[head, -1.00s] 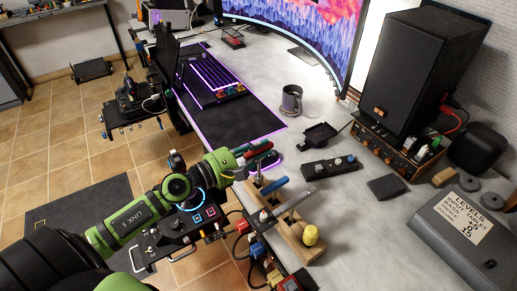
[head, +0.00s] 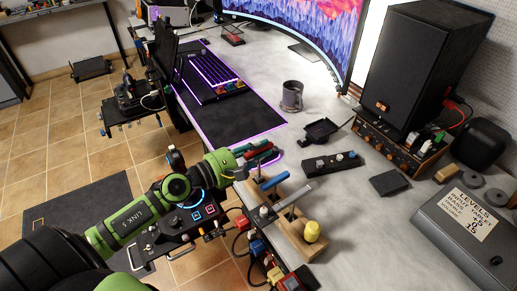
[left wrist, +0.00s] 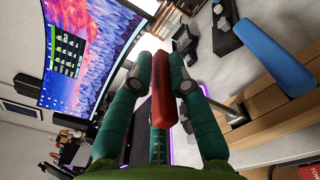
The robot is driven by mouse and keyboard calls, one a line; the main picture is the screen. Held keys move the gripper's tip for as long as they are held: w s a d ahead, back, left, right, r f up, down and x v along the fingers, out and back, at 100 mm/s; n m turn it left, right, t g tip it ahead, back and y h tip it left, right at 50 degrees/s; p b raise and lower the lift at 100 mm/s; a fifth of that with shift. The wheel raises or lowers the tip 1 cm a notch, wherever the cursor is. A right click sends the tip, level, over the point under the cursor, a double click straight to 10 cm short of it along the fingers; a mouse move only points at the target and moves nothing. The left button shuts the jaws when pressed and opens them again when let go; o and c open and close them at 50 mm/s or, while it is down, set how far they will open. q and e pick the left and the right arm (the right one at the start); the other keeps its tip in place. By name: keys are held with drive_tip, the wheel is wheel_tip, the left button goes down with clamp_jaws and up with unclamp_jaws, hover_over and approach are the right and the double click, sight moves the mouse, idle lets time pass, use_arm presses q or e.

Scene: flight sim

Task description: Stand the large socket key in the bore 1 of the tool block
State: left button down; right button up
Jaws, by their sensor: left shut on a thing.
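A red bar handle (left wrist: 163,92), which I take to be the large socket key's, sits between the teal fingers of my left gripper (left wrist: 163,75) in the left wrist view. My left gripper (head: 258,153) is shut on it above the desk's near edge, just beyond the tool block in the head view. The wooden tool block (head: 312,252) stands at the desk edge and holds a blue-handled tool (head: 273,184), a grey one and a yellow-handled one (head: 312,231). The blue handle (left wrist: 275,50) also shows in the left wrist view. I cannot make out bore 1. My right gripper is not in view.
A dark control strip (head: 331,163), a black tray (head: 321,131) and a mug (head: 292,96) stand beyond the block. A grey levels box (head: 450,255) and a speaker (head: 420,70) are at right. Cables and a control panel hang at the near edge. Desk right of the block is clear.

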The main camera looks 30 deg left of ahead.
sight(258, 178)
use_arm(q)
drive_tip(key=shift+f+b, duration=1.4)
drive_tip(key=shift+f, duration=0.15)
drive_tip(key=c, duration=1.1)
unclamp_jaws()
drive_tip(key=v, duration=1.2)
